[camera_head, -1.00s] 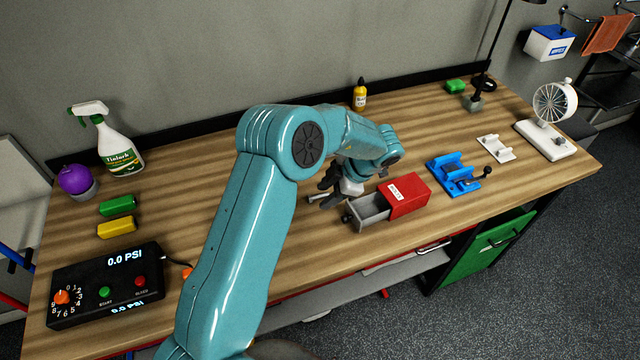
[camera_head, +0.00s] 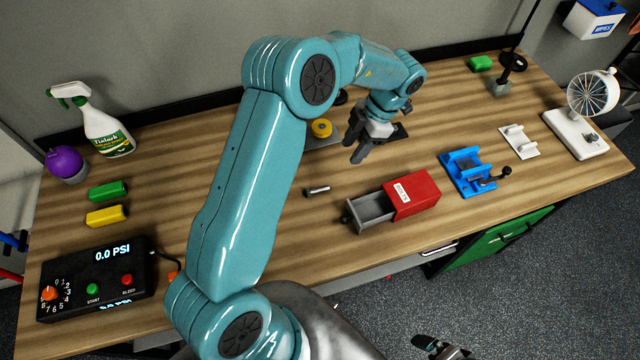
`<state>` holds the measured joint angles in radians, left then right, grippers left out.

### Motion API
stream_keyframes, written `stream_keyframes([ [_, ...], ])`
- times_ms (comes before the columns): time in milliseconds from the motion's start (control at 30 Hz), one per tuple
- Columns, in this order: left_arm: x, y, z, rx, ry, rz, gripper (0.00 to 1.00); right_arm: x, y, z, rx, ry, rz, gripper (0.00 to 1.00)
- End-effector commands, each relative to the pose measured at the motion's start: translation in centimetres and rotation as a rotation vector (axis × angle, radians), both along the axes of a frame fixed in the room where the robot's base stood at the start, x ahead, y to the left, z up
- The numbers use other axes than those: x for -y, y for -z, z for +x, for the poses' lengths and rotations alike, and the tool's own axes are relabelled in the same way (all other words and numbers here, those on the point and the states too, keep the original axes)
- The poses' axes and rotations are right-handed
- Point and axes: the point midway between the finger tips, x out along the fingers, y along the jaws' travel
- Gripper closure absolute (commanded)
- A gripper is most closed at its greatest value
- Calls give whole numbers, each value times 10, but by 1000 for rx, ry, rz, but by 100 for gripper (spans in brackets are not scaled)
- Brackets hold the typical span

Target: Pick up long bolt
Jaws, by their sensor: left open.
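A short silver bolt-like piece (camera_head: 317,190) lies on its side on the wooden workbench, left of the red box with its open grey drawer. It looks like the long bolt, but its detail is too small to be sure. My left gripper (camera_head: 380,145) is open, above the bench behind and to the right of the bolt, apart from it. Nothing shows between its fingers. Part of what seems to be my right gripper (camera_head: 440,346) shows at the bottom edge, and its jaws cannot be made out.
The red box (camera_head: 415,192) has its grey drawer (camera_head: 372,211) pulled out. A blue fixture (camera_head: 466,172), white bracket (camera_head: 520,141) and fan (camera_head: 592,95) stand to the right. A pressure box (camera_head: 97,283), green block (camera_head: 108,191), yellow block (camera_head: 106,216) and spray bottle (camera_head: 103,124) are left.

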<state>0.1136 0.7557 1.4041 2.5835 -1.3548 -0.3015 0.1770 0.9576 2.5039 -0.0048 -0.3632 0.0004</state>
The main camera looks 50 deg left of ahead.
Motion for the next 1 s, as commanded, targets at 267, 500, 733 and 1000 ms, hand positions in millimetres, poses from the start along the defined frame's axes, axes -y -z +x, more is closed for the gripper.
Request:
stream_keyframes([
  [267, -10, 61, -28, -5, 0, -1, 54, 0, 0, 0, -1, -1, 0, 0],
  [500, -15, 86, -35, -2, 0, 0, 54, 0, 0, 0, -1, -1, 0, 0],
  [733, -20, 106, -41, -2, -2, 0, 54, 0, 7, 0, -1, -1, 0, 0],
  [1000, -27, 137, -51, -1, -1, 0, 54, -1, 50, -1, -1, -1, 0, 0],
])
